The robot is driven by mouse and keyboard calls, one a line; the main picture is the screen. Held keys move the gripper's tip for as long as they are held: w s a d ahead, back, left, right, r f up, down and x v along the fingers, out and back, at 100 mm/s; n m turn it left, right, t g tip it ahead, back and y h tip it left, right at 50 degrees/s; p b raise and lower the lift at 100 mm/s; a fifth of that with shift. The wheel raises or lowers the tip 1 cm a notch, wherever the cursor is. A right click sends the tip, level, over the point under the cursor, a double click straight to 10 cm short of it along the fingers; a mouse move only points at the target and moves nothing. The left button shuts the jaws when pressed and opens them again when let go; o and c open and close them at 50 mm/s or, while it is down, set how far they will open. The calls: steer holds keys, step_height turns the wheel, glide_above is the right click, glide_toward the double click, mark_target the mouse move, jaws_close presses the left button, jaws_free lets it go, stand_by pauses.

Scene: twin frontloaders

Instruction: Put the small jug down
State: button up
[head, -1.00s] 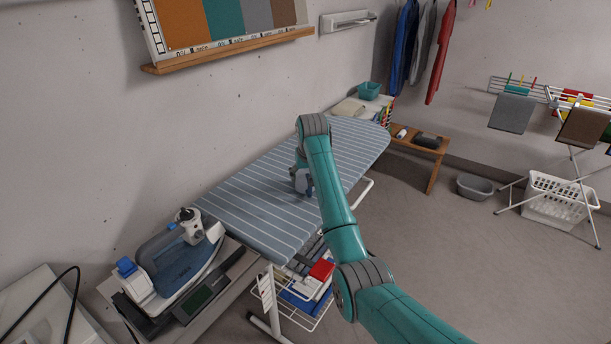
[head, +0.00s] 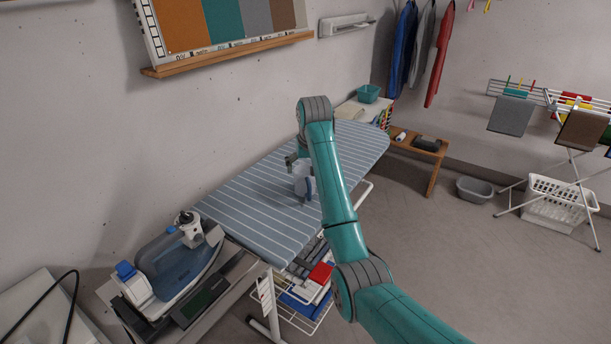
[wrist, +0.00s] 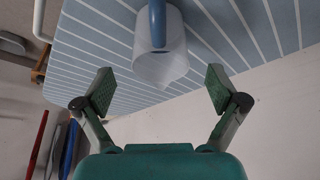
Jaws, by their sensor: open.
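The small jug (head: 302,184), pale and translucent with a blue handle, stands upright on the striped ironing board (head: 250,205). My gripper (head: 292,160) is open and empty, a little above and to the left of the jug in the head view, partly hidden by my arm. In the wrist view the jug (wrist: 160,62) lies beyond the fingertips, its blue handle towards the top edge. Both fingers of my gripper (wrist: 160,90) are spread wide and clear of the jug's sides.
A steam iron (head: 178,262) sits on its station at the board's near end. A rack under the board holds red and blue items (head: 318,275). The wall rises close behind the board. The board around the jug is clear. A bench (head: 437,160) stands past the far end.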

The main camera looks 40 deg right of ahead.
steer(key=v, duration=0.5)
steer(key=shift+r, duration=0.15)
stand_by(0.4)
